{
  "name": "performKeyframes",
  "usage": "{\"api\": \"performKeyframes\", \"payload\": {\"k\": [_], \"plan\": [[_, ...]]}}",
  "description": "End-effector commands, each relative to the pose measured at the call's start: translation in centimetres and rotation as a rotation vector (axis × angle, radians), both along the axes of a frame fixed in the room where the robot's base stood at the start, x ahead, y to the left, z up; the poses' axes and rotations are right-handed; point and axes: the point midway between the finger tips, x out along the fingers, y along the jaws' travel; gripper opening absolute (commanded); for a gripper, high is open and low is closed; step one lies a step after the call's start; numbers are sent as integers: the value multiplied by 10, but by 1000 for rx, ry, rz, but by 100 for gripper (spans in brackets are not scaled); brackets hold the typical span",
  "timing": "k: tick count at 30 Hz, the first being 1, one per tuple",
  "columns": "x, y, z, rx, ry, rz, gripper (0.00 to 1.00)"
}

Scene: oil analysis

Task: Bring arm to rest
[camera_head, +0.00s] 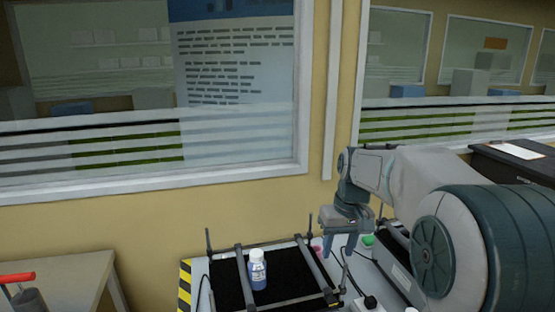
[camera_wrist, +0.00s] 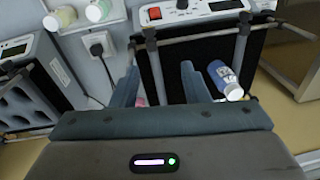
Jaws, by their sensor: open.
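My gripper (camera_head: 338,246) hangs from my raised, bent arm at the right of the head view. It points down above the right side of a black shaker platform (camera_head: 230,290). The wrist view shows its fingers (camera_wrist: 160,82) spread, with nothing held between them. A clear bottle with a white cap and blue liquid (camera_head: 258,272) stands on the platform, left of and apart from my gripper.
Black bars (camera_head: 318,268) frame the platform. A second device (camera_wrist: 30,95) stands at the left of the wrist view. A wall with windows (camera_head: 150,225) rises behind.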

Motion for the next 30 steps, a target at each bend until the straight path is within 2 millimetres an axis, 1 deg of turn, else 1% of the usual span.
{"api": "performKeyframes", "payload": {"k": [1,4,8,12,15,18,21,24,30], "plan": [[-18,2,4,-12,-16,-10,41],[-52,4,7,-32,-48,-38,41],[-96,6,4,-51,-89,-72,41],[-143,6,-6,-64,-134,-108,41],[-172,5,-16,-67,-163,-131,41],[-195,5,-27,-67,-186,-148,41],[-210,4,-35,-67,-201,-161,41],[-217,3,-40,-66,-210,-167,41],[-219,3,-41,-66,-213,-169,41]]}}
